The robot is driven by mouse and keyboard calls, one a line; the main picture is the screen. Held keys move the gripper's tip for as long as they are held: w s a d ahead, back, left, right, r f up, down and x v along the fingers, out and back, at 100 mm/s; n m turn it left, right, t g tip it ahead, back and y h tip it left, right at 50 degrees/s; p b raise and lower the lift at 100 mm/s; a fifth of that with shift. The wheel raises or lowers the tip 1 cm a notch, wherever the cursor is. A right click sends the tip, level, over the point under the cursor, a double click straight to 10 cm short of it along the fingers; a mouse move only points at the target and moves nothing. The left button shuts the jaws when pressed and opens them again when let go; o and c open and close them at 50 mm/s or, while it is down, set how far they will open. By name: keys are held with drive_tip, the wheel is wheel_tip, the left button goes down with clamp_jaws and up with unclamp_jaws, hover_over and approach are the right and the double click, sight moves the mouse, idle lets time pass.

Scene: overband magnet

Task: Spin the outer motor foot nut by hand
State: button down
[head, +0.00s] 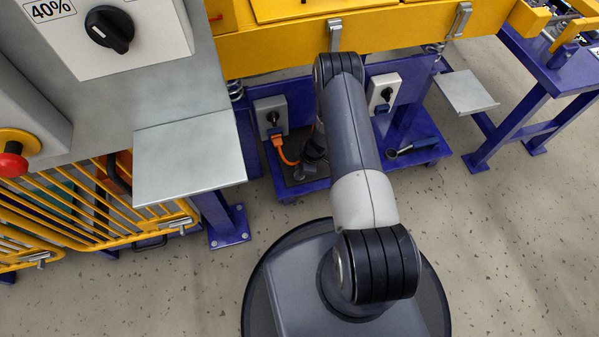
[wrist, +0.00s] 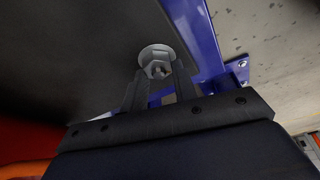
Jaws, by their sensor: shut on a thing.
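In the wrist view, the grey motor foot nut (wrist: 157,68) with its round flange sits on a dark surface. The fingers of my gripper (wrist: 160,84) reach up to it, one on each side, and are shut on it. In the head view my arm reaches down toward the blue frame under the yellow machine. My gripper is low there and mostly hidden behind the arm, and the nut cannot be made out.
A grey switch box (head: 271,117) with an orange cable (head: 280,148) stands left of my arm, another switch box (head: 383,93) right of it. A grey shelf (head: 188,165) juts out at left above yellow fencing (head: 75,215).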

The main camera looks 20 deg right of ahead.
drive_tip(key=shift+w, duration=0.1)
drive_tip(key=n+g+b, duration=0.1)
drive_tip(key=n, duration=0.1)
drive_tip(key=shift+f+n+b, duration=0.1)
drive_tip(key=shift+n+b, duration=0.25)
drive_tip(key=shift+n, duration=0.05)
drive_tip(key=shift+n+g+b, duration=0.35)
drive_tip(key=shift+n+g, duration=0.05)
drive_tip(key=shift+n, duration=0.6)
